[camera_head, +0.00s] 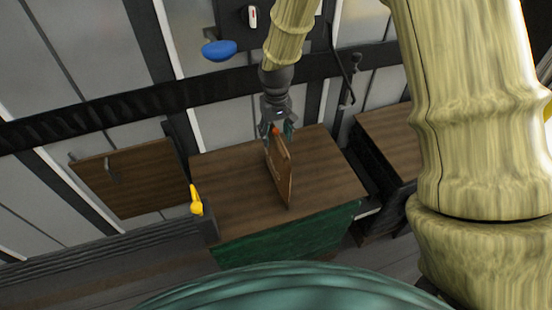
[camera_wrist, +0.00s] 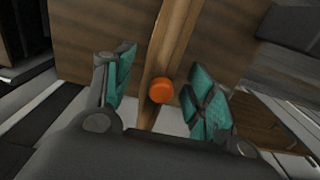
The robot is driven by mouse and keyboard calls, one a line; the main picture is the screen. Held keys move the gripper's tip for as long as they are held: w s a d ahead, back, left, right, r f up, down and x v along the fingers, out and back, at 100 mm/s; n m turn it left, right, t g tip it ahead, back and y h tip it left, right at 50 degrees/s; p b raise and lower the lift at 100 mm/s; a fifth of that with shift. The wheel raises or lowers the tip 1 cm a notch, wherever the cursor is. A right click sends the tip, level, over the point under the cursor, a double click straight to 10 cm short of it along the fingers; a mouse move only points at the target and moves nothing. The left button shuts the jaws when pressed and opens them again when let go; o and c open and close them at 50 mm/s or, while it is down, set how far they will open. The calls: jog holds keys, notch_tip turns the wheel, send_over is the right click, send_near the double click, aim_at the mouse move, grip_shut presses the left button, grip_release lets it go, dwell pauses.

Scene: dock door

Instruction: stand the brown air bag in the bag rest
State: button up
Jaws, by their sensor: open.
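The brown air bag (camera_head: 283,175) is a thin, flat panel standing upright on edge, slightly tilted in the picture, on the wooden top of a green-fronted cabinet. An orange cap (camera_wrist: 161,91) sits at its near edge in the wrist view. My gripper (camera_head: 279,132) is over the bag's upper far end. In the wrist view its teal fingers (camera_wrist: 165,92) are spread on either side of the bag (camera_wrist: 167,45), with visible gaps. I cannot clearly make out a bag rest; the bag's lower edge is partly hidden.
The wooden cabinet top (camera_head: 230,190) is bare on both sides of the bag. A yellow handle (camera_head: 196,201) stands at its left edge. A brown board (camera_head: 135,180) is at the left, and another wooden top (camera_head: 385,135) at the right. A blue knob (camera_head: 219,50) is on the wall behind.

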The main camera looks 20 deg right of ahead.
grip_shut()
jog(key=shift+r, duration=0.15)
jog(key=shift+r+b, duration=0.4)
notch_tip(320, 180, up, 2)
jog(key=shift+r+b, duration=0.25)
jog(key=shift+b, duration=0.4)
jog(key=s+r+b, duration=0.2)
jog(key=s+b, duration=0.2)
jog(key=s, duration=1.2)
jog(key=w+m, duration=0.1)
jog(key=w, duration=0.5)
jog(key=w+a+m, duration=0.1)
jog(key=w, duration=0.5)
jog(key=w+m, duration=0.1)
jog(key=w, duration=0.6)
jog(key=shift+a+f+m, duration=0.25)
jog(key=shift+a+m, duration=0.05)
jog(key=shift+m, duration=0.1)
